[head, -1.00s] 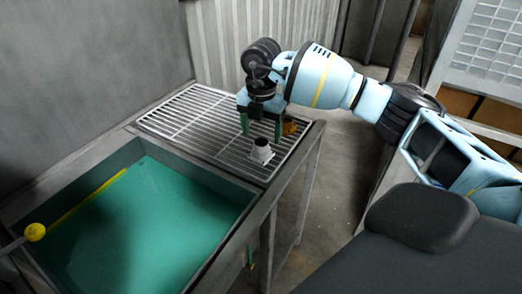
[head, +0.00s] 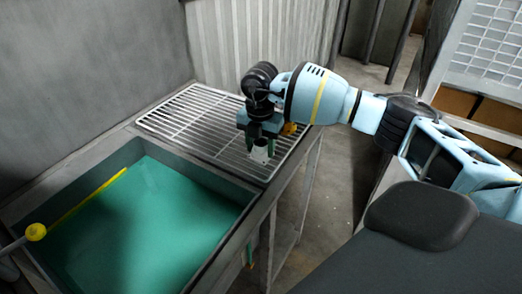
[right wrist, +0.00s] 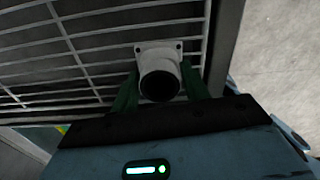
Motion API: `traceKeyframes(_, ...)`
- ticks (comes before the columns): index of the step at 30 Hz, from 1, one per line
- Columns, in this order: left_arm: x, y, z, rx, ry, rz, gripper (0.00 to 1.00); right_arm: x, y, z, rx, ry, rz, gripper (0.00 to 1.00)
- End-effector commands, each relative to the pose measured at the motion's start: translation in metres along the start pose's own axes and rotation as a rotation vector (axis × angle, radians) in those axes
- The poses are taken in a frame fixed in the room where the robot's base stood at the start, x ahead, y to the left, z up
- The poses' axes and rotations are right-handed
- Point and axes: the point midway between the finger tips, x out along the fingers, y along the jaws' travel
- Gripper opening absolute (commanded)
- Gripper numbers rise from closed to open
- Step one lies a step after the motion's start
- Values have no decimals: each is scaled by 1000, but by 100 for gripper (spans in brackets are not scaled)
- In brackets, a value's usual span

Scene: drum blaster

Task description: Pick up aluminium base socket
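The aluminium base socket (head: 260,154) is a small pale metal piece, a short round tube on a square flange. It stands on the wire rack (head: 185,112), near the rack's right front edge. In the right wrist view the socket (right wrist: 160,78) shows its dark round opening and two flange corners with holes. My right gripper (head: 260,146) points down over it. Its green fingers lie on both sides of the tube, close against it, and appear shut on it. The fingers partly hide the socket in the head view. My left gripper is out of view.
A sunken basin with a green floor (head: 145,215) is in front of the rack. A yellow ball knob (head: 36,232) is at its left. Walls stand behind and left.

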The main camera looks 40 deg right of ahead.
Motion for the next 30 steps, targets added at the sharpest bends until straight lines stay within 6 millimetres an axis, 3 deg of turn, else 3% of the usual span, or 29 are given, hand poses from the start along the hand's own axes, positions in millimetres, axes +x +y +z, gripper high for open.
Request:
traceKeyframes(1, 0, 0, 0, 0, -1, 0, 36, 0, 0, 0, 0, 0, 0, 35)
traceKeyframes(6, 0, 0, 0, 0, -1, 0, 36, 0, 0, 0, 0, 0, 0, 15)
traceKeyframes(17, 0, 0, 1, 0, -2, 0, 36, -5, 0, 0, 0, 0, 2, 15)
traceKeyframes(25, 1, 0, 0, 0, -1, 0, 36, -36, 1, 0, -1, 0, 3, 15)
traceKeyframes(30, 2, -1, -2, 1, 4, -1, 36, -38, -29, 3, 2, -1, -1, 15)
